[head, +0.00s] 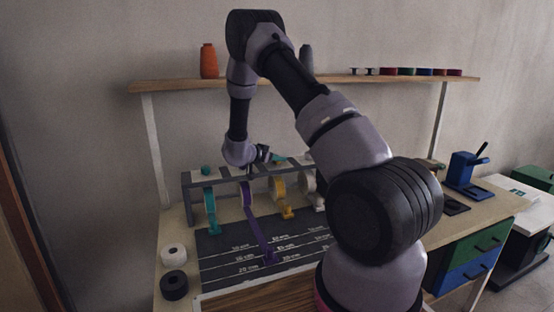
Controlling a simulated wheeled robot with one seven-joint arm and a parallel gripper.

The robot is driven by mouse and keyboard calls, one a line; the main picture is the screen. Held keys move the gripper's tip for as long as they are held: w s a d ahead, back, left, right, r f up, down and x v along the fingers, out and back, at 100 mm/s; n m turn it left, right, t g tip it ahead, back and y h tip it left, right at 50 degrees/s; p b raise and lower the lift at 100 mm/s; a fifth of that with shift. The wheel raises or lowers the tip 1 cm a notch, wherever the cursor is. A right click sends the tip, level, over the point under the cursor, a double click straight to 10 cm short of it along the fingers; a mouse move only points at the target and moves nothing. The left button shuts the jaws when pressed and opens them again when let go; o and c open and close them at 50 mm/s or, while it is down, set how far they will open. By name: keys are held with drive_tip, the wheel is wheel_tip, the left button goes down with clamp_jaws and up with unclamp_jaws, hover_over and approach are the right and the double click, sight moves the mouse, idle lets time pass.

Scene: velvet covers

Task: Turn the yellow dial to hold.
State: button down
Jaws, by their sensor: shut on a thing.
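The yellow spool (278,188) hangs in the dark rack at the back of the bench, with its yellow ribbon end (287,212) hanging in front. My gripper (263,154) is at the rack's top rail, just above and left of the yellow spool. It is small and dark here, and its fingers are shut. The yellow dial cannot be made out apart from the gripper, which covers that part of the rail. No dial setting or hold mark is readable.
A teal spool (209,207), a purple spool (246,195) and a white spool (307,183) share the rack. The purple ribbon (259,236) runs over the dark measuring mat (217,246). White (174,254) and black (174,285) rolls stand left. A shelf (180,85) spans above.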

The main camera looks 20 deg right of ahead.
idle(0.3)
drive_tip(key=shift+c, duration=2.2)
unclamp_jaws()
drive_tip(key=shift+a, duration=0.1)
drive_tip(key=v, duration=1)
drive_tip(key=shift+s+a+r, duration=0.15)
drive_tip(key=shift+a, duration=0.05)
